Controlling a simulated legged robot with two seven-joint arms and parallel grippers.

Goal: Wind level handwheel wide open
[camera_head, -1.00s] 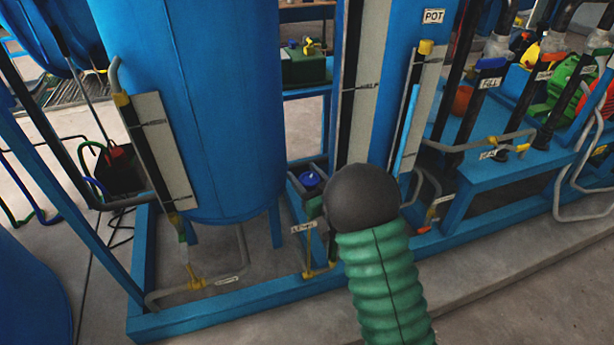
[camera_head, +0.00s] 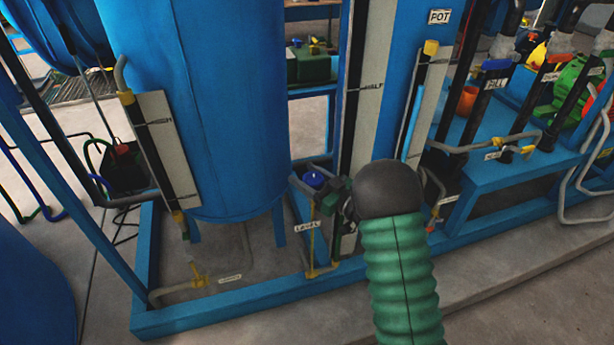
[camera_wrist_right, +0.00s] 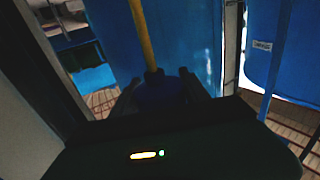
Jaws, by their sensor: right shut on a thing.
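The level handwheel (camera_head: 314,179) is a small blue wheel at the top of a yellow stem, above the "LEVEL" label (camera_head: 307,226) in the head view. My right gripper (camera_head: 326,186) reaches it from the right, partly hidden behind my dark round wrist and green ribbed arm. In the right wrist view the blue handwheel (camera_wrist_right: 162,90) sits between the two dark fingers of my right gripper (camera_wrist_right: 165,84), which is shut on it. A yellow rod (camera_wrist_right: 142,35) runs up from it there. My left gripper is not in view.
A large blue tank (camera_head: 205,110) stands to the left, with a pale gauge board (camera_head: 168,145) beside it. The blue base frame (camera_head: 225,303) runs low across the front. Pipes and valves crowd the right.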

